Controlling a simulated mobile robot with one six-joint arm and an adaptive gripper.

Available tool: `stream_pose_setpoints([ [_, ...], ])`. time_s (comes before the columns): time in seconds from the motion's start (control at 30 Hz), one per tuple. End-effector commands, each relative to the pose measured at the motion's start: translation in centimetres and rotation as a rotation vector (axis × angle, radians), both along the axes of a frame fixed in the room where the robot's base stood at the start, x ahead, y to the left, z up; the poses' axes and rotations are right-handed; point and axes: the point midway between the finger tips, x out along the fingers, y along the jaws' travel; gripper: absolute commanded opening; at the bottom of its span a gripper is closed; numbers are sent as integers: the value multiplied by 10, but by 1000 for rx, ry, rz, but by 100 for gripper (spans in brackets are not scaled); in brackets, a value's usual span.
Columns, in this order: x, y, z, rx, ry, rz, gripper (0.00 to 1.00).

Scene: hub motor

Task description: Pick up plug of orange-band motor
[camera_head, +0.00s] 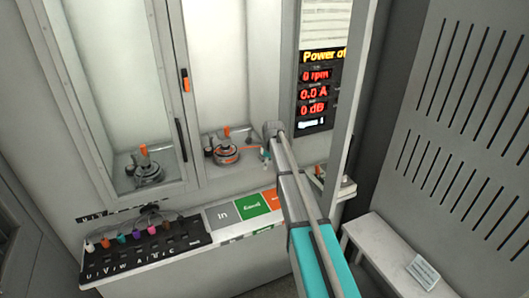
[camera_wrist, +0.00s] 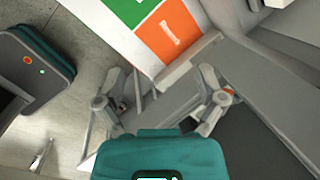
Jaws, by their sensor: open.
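The orange-band motor (camera_head: 225,153) stands on the floor of the middle cabinet bay in the head view, with an orange clamp on top. Its orange cable runs right to a small plug-like piece (camera_head: 266,156), just beside the end of my arm. That piece is too small to make out clearly. In the wrist view my gripper (camera_wrist: 170,78) is open, its two fingers spread wide. No plug shows clearly between them. In the head view my arm hides most of the gripper.
A second motor (camera_head: 148,172) stands in the left bay. Below are a connector panel (camera_head: 150,250) with several coloured plugs and grey, green and orange fields; the orange field (camera_wrist: 167,35) shows beyond my fingers. A display (camera_head: 316,90) and cabinet post stand right of my arm. A bench (camera_head: 385,250) stands lower right.

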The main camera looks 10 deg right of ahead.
Motion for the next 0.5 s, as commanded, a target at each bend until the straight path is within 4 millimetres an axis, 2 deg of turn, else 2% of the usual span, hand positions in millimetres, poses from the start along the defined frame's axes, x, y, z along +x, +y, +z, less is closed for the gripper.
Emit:
stream_pose_setpoints([
  [0.03, 21, -4, 4, 20, -6, -69, 89],
  [0.1, 40, -9, 8, 50, -12, -169, 89],
  [0.4, 119, -31, 21, 194, -38, -589, 89],
  [0.5, 139, -37, 25, 237, -42, -704, 89],
])
